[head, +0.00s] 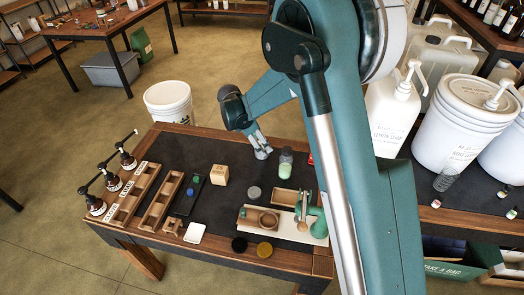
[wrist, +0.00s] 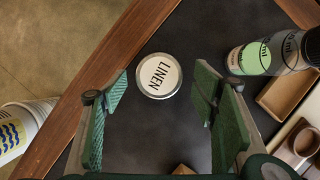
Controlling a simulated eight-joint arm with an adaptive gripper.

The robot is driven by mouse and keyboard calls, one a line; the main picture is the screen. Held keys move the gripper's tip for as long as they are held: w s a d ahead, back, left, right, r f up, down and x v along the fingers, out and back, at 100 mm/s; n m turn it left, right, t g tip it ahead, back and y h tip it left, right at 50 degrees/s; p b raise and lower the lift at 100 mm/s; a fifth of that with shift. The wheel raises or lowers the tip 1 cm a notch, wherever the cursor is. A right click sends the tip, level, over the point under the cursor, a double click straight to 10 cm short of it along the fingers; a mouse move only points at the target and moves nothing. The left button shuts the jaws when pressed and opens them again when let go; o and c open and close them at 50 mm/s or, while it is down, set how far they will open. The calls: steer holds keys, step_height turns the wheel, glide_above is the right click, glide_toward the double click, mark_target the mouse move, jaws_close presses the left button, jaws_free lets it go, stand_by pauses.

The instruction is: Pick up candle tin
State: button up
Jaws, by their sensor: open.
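The candle tin (wrist: 158,76) is round with a white lid reading "LINEN", lying flat on the dark tabletop in the wrist view. My gripper (wrist: 158,92) is open, with one green-padded finger toward each side of the tin. The fingertips are apart from it, and nothing is held. In the head view, my gripper (head: 259,144) is low over the back part of the table. A pale tin shows just at its fingertips and is partly covered by them.
A wooden block (head: 219,175) and a grey disc (head: 253,193) sit nearby. A white bucket (head: 169,102) stands behind the table.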

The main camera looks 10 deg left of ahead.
steer(key=shift+b+x, duration=0.55)
steer(key=shift+x, duration=1.7)
steer(key=shift+a, duration=0.1)
steer(key=c, duration=1.1)
steer(key=shift+r+p, duration=1.1)
steer(key=shift+r, duration=3.9)
